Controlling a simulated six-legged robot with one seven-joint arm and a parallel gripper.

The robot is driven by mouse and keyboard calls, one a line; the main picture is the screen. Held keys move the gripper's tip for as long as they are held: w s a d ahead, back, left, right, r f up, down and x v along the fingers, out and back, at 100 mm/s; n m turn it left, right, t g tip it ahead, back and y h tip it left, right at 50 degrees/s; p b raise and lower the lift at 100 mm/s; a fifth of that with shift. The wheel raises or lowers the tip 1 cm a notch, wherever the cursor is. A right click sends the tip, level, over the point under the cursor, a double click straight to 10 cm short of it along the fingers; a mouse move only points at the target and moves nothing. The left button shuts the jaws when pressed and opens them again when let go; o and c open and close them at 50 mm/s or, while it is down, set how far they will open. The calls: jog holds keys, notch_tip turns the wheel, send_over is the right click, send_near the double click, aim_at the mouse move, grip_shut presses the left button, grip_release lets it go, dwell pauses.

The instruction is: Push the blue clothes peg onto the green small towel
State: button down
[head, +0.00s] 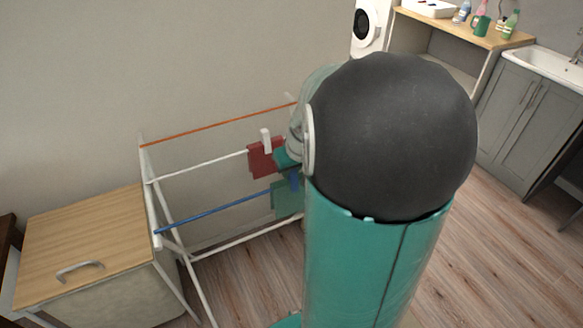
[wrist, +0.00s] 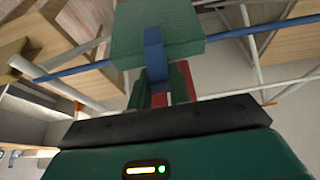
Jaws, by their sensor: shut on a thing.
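The green small towel (head: 286,201) hangs over the blue rod of a drying rack, partly hidden behind my arm. In the wrist view the towel (wrist: 185,24) fills the top middle. The blue clothes peg (wrist: 154,50) stands upright against the towel there, its upper part overlapping the towel's face and lower edge. My gripper (wrist: 163,85) is shut on the peg's lower end. The peg also shows as a small blue patch (head: 294,180) near the towel's upper right in the head view. I cannot tell how deeply the peg's jaws straddle the towel and rod.
The blue rod (head: 215,214) runs between the rack's white end frames. A red towel (head: 264,160) with a white peg (head: 266,141) hangs on the white rod behind. An orange rod (head: 215,131) lies beyond. A wood-topped cabinet (head: 85,240) stands left. Wood floor is open at right.

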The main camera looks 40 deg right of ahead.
jog(key=c, duration=1.2)
grip_release()
jog(key=v, duration=1.3)
jog(key=shift+s+r, duration=0.2)
jog(key=shift+r, duration=0.1)
jog(key=shift+a, duration=0.1)
notch_tip(320, 180, up, 7)
